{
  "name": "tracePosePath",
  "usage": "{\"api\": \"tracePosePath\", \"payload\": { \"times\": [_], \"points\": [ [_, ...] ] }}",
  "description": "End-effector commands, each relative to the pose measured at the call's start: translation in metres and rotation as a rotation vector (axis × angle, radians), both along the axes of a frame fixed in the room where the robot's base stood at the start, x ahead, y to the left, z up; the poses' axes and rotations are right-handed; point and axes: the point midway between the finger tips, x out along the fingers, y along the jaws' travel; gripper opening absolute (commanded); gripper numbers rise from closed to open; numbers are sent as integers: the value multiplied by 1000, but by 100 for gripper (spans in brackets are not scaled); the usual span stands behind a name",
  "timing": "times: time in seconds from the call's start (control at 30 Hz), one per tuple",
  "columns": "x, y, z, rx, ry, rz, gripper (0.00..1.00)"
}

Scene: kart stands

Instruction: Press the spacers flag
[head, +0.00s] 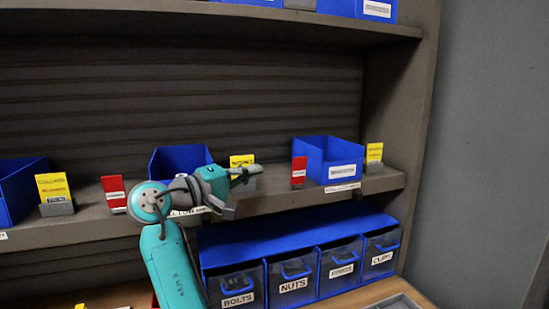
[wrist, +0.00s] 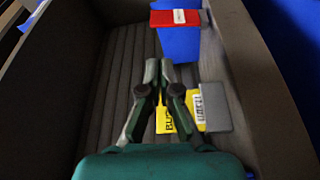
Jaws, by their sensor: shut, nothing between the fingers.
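No flag that I can read as spacers shows. A red flag (head: 299,170) with a white label stands upright at the left of the right blue bin (head: 343,155). In the wrist view a red flag (wrist: 175,18) shows beyond the fingertips, against a blue bin (wrist: 180,45). A yellow card (head: 242,160) stands behind my gripper (head: 252,172); in the wrist view a yellow card (wrist: 180,115) beginning "BU" lies right of and partly behind the fingers. My gripper (wrist: 160,68) is shut and empty, pointing right along the shelf, apart from the red flag.
Another red flag (head: 114,194) and a yellow card (head: 54,190) stand on the shelf at left, a yellow card (head: 374,152) at right. A middle blue bin (head: 180,158) is behind my arm. Below are drawers including bolts (head: 238,286), nuts (head: 293,277) and clips (head: 381,255).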

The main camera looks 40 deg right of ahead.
Motion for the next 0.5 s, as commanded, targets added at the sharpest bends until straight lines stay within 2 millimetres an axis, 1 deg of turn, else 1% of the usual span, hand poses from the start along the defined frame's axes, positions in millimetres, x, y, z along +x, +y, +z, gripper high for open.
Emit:
{"api": "tracePosePath", "payload": {
  "times": [0.1,0.4,0.5],
  "points": [
    [-2,0,5,2,-3,-11,0],
    [-2,0,5,3,-2,-11,0],
    [-2,-4,5,3,-3,-12,0]
  ]
}}
